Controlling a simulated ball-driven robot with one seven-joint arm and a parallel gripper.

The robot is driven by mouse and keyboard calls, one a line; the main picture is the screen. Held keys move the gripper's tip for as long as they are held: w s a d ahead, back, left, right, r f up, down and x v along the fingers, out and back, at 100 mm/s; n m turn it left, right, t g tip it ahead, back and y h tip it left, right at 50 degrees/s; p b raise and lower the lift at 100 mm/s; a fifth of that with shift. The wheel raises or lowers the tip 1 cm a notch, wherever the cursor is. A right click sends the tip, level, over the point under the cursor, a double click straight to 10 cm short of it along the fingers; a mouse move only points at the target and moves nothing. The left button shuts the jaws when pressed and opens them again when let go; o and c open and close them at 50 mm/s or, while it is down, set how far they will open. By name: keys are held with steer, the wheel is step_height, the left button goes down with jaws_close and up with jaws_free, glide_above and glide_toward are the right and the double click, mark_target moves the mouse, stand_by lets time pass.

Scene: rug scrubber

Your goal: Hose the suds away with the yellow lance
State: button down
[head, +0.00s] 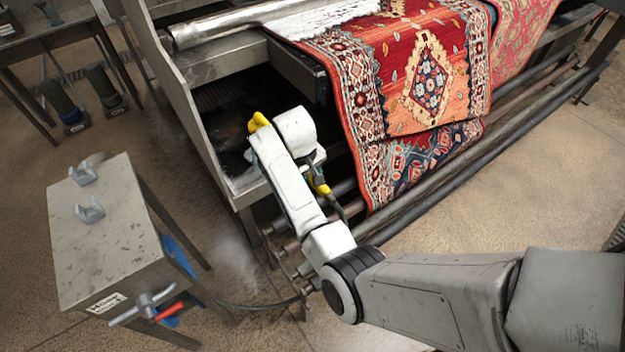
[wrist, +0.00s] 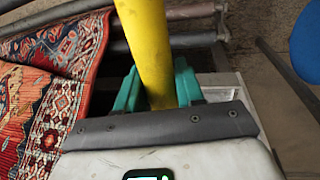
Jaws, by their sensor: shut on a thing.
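My gripper (wrist: 157,88) has its teal fingers shut on the yellow lance (wrist: 147,40), which runs up and out of the wrist view. In the head view, parts of the yellow lance (head: 259,121) show on both sides of my white wrist; the fingers are hidden there. White suds (head: 315,17) lie on the far upper end of the red patterned rug (head: 430,60). The rug hangs over the metal frame's front, right of the lance. Its edge shows at the left of the wrist view (wrist: 45,110). The lance's tip is not clear.
A metal stand (head: 95,230) with two empty cradles (head: 88,192) and a red-handled valve (head: 170,310) stands at left. A dark hose (head: 260,306) runs from it towards my arm. Long rollers (head: 480,155) run under the rug.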

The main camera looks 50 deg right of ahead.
steer(key=shift+w+d+b, duration=0.25)
steer(key=shift+w+b, duration=0.6)
steer(key=shift+b, duration=0.1)
steer(key=shift+w+d+b, duration=0.25)
steer(key=shift+w+b, duration=0.6)
steer(key=shift+b, duration=0.1)
steer(key=shift+w+d+b, duration=0.3)
steer(key=shift+w+b, duration=0.55)
steer(key=shift+w, duration=0.15)
steer(key=shift+w+d+b, duration=0.25)
steer(key=shift+w+b, duration=0.55)
steer(key=shift+w, duration=0.2)
steer(key=shift+w+d+b, duration=0.3)
steer(key=shift+w+b, duration=0.55)
steer(key=shift+w, duration=0.15)
steer(key=shift+w+d+b, duration=0.2)
steer(key=shift+w+b, duration=0.25)
steer(key=shift+w, duration=0.05)
steer(key=shift+w+r, duration=0.1)
